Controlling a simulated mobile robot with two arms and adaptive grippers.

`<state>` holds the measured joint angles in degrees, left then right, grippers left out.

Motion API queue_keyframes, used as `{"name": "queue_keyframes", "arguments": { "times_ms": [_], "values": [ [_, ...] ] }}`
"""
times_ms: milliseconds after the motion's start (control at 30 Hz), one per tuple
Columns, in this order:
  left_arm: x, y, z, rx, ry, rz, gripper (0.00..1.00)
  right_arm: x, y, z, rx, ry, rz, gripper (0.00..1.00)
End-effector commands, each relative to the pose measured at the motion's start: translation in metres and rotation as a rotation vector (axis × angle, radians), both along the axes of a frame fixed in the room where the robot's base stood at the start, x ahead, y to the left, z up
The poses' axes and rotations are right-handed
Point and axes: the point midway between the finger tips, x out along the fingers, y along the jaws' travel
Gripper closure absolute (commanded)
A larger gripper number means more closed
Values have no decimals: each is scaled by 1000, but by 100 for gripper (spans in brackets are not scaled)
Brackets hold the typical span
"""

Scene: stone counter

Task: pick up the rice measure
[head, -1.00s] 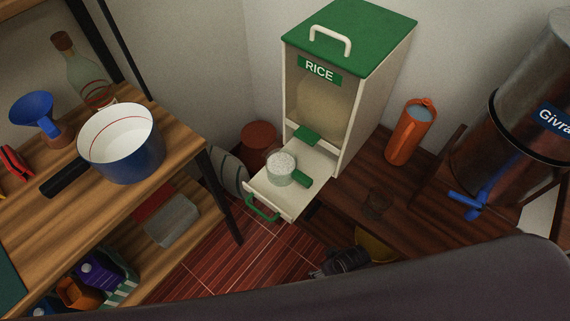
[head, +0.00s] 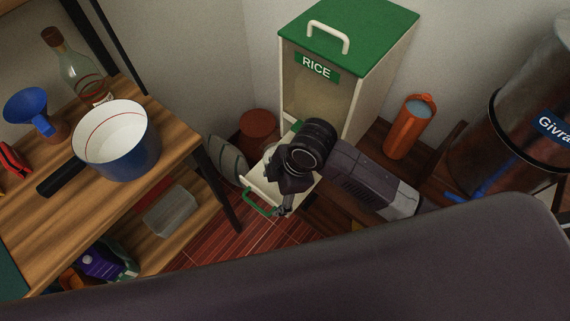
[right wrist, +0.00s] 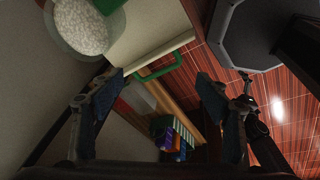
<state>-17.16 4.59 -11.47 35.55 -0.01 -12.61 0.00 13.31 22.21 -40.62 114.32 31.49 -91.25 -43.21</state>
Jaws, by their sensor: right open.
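The rice measure is a clear cup full of white rice, standing in the pulled-out drawer (head: 258,189) of the rice dispenser (head: 345,75). In the head view it is almost wholly hidden behind my right gripper (head: 283,200). In the right wrist view the rice measure (right wrist: 85,30) shows at the upper left, beside a green part. My right gripper (right wrist: 155,95) is open and empty over the drawer's front. Its fingers are apart from the cup, which lies outside the gap between them. My left gripper does not show in the head view.
A wooden shelf at left holds a blue pot (head: 117,140), a blue funnel (head: 32,107) and a glass bottle (head: 77,68). An orange container (head: 409,127) and a big metal tank (head: 520,110) stand right of the dispenser. A striped object (head: 228,160) is close left of the drawer.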

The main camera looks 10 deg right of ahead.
Motion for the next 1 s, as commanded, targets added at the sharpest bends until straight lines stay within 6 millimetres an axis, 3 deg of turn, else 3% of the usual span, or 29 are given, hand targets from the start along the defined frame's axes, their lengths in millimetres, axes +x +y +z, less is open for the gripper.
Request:
{"name": "queue_keyframes", "arguments": {
  "times_ms": [200,467,633,1000],
  "values": [
    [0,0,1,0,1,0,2,34,-36,5,-181,-3,384,31],
    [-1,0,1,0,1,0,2,56,-79,15,-298,39,601,31],
    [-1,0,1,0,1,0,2,57,-85,9,-309,50,626,31],
    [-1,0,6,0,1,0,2,61,-82,-36,-308,50,625,31]
  ]
}}
